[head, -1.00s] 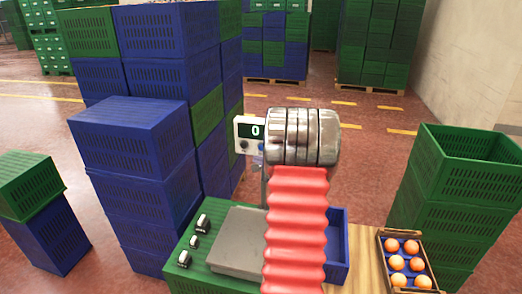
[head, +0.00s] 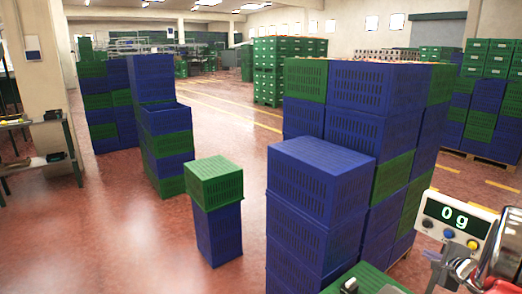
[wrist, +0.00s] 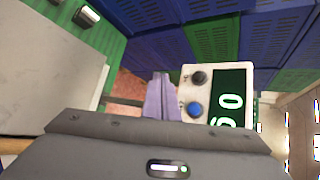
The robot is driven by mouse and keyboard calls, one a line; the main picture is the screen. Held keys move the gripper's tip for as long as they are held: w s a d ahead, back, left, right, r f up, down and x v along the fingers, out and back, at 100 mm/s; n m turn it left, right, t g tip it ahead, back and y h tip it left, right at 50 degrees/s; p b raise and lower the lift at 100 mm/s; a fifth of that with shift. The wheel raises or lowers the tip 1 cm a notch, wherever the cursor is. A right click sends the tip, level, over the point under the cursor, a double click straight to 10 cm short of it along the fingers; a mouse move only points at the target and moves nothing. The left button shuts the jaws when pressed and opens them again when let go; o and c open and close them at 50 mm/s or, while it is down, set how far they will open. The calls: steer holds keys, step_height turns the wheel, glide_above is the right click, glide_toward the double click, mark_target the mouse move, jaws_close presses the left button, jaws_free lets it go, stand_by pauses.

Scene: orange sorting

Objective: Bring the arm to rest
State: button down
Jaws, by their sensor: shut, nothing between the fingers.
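My gripper (wrist: 162,78) shows in the wrist view as two pale purple fingers pressed together, with nothing between them. It points past the scale's display box (wrist: 216,95), which lies just to its right in that view. In the head view, the display (head: 455,221) reads 0 g at the lower right. A shiny metal part of my arm (head: 506,250) shows at the right edge there, and my fingers are out of that view. The scale's grey plate (wrist: 50,65) is at the left of the wrist view and looks bare.
A tall stack of blue and green crates (head: 322,185) stands left of the scale. A green crate on a blue one (head: 217,205) stands further left. Open red floor (head: 120,235) lies at the left. A shelf (head: 45,150) stands at the far left edge.

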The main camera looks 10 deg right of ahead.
steer(key=s+a+r+n+g+y, duration=0.1)
steer(key=s+a+n+g+y, duration=0.4)
steer(key=a, duration=1)
steer(key=a+r+n+y, duration=0.2)
steer(key=a+n, duration=0.5)
steer(key=a, duration=0.9)
steer(key=s+a+r+n+h, duration=0.1)
steer(key=s+a+r+n, duration=0.2)
steer(key=a, duration=0.4)
steer(key=s+a+r+n+h, duration=0.1)
steer(key=s+a+r+n, duration=0.3)
steer(key=s+a+n, duration=0.2)
steer(key=s+a+r+n+g+h, duration=0.1)
steer(key=s+a+r+n, duration=0.3)
steer(key=a, duration=0.5)
steer(key=shift+s+a+n, duration=0.4)
steer(key=shift+s+n, duration=0.1)
steer(key=shift+s, duration=0.6)
